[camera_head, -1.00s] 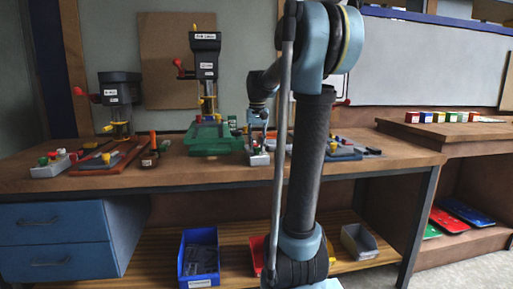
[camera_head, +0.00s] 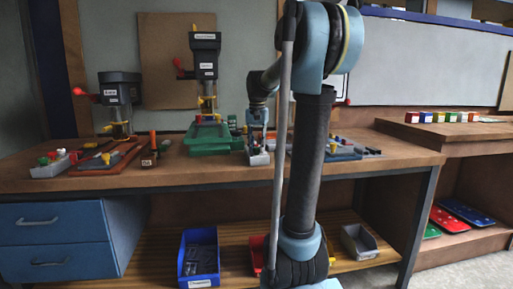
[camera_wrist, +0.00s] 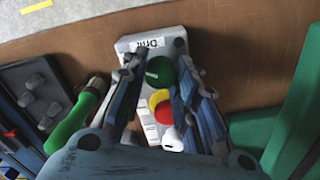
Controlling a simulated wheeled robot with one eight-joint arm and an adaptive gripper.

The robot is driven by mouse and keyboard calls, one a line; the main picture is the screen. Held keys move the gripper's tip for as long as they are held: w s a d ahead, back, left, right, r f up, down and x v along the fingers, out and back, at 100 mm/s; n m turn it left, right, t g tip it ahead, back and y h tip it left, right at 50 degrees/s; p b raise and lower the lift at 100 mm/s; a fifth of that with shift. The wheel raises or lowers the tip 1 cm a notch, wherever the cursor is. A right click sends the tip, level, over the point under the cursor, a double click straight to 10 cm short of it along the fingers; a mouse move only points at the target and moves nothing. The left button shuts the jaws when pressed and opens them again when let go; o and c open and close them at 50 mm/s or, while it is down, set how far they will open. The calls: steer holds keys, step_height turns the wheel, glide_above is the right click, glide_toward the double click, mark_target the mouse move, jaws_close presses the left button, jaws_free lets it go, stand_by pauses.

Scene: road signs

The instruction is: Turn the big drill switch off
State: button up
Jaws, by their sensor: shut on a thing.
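The big drill (camera_head: 206,62) is the taller dark drill press on a green base (camera_head: 208,140), at the back of the workbench. Its switch box (camera_head: 258,159) is a small light-grey box to the right of that base. In the wrist view the box (camera_wrist: 146,45) has a label reading "Drill", a round green button (camera_wrist: 160,71), a red and yellow button (camera_wrist: 160,102) and a white knob (camera_wrist: 172,139). My gripper (camera_head: 257,143) is down over the box. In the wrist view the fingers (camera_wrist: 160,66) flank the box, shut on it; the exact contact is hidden.
A smaller drill (camera_head: 120,95) with its own grey switch box (camera_head: 49,164) stands at the left. A green-handled tool (camera_wrist: 72,122) lies left of my gripper in the wrist view. The green base (camera_wrist: 292,120) is close on the right. The bench front edge is clear.

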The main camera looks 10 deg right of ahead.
steer(key=o, duration=1.1)
steer(key=shift+r, duration=0.1)
step_height(320, 180, up, 12)
steer(key=shift+w+f, duration=0.1)
steer(key=shift+f, duration=0.05)
